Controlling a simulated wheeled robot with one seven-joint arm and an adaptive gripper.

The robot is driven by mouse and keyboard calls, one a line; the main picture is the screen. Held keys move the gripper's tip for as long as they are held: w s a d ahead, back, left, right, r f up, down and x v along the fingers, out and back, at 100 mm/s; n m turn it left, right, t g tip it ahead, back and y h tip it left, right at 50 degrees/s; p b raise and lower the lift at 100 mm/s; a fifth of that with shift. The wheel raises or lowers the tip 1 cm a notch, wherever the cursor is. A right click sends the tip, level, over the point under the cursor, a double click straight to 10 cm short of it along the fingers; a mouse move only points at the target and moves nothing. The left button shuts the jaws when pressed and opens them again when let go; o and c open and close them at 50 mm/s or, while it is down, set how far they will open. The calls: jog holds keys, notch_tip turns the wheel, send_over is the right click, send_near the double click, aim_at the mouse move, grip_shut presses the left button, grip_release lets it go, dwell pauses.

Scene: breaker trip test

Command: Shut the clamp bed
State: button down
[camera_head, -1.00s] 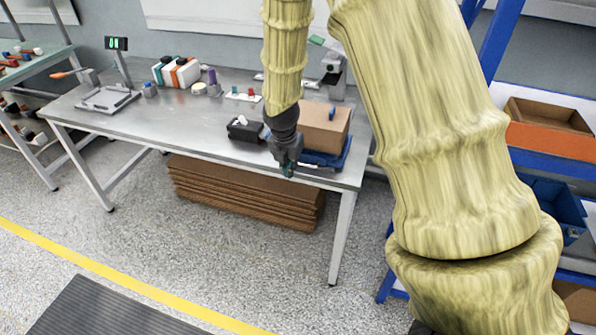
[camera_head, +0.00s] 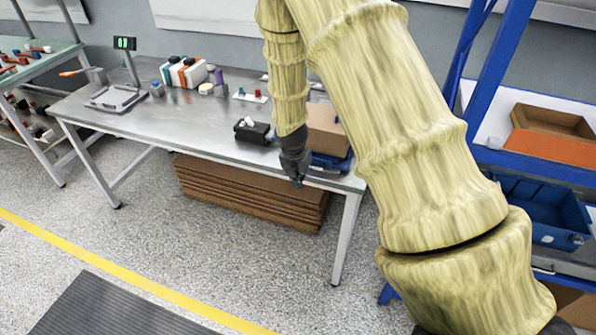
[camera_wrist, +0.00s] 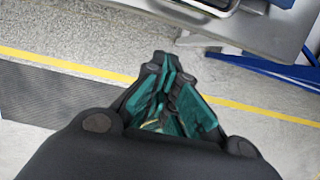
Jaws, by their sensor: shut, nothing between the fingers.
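I cannot tell for certain which thing is the clamp bed. A small black fixture (camera_head: 253,133) with a white part on top sits near the front edge of the steel table. A blue base (camera_head: 332,162) stands to its right, with a brown box on it, partly hidden behind my arm. My gripper (camera_head: 298,181) points down at the table's front edge, in front of the blue base and right of the black fixture. In the wrist view my gripper (camera_wrist: 167,72) has its teal-padded fingers together and empty, with floor behind them.
The steel table (camera_head: 190,122) also bears a stand with a green display (camera_head: 124,43), white bottles (camera_head: 184,72) and small parts. Flattened cardboard (camera_head: 250,190) is stacked beneath. A blue rack with a blue bin (camera_head: 540,212) stands at the right. The floor in front is clear.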

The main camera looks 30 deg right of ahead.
jog(key=w+d+p, duration=0.1)
jog(key=w+d, duration=0.1)
jog(key=d, duration=0.1)
jog(key=shift+w+d+f+p, duration=0.15)
jog(key=shift+w+f+p, duration=0.2)
jog(key=shift+p, duration=0.05)
jog(key=shift+d, duration=0.1)
